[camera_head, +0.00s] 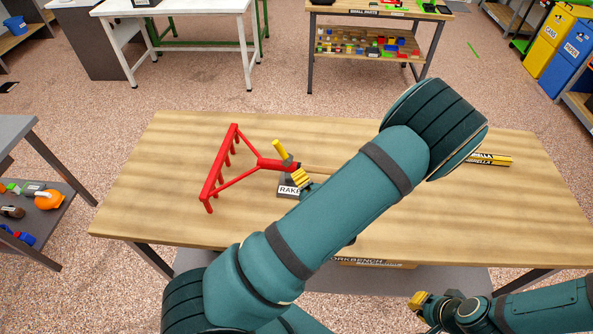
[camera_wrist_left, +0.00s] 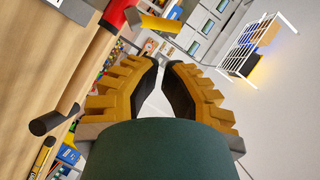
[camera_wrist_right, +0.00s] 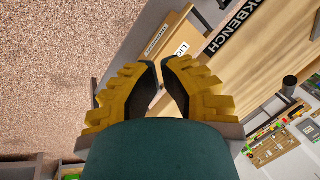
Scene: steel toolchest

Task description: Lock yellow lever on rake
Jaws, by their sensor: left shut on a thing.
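The red rake (camera_head: 232,165) lies on the wooden workbench, its toothed head to the left and its handle running right behind my left arm. The yellow lever (camera_head: 280,149) stands tilted up from the dark joint between head and handle. It also shows above the fingertips in the left wrist view (camera_wrist_left: 160,23). My left gripper (camera_head: 300,179) is just below and right of the lever, its yellow fingers nearly together. I cannot make out what is between them. My right gripper (camera_head: 421,300) is shut, low in front of the workbench, with nothing visible in it.
A RAKE label (camera_head: 289,190) stands by the joint. My left arm covers the bench's middle. A side shelf (camera_head: 35,205) is at the left; a white table (camera_head: 175,8) is behind.

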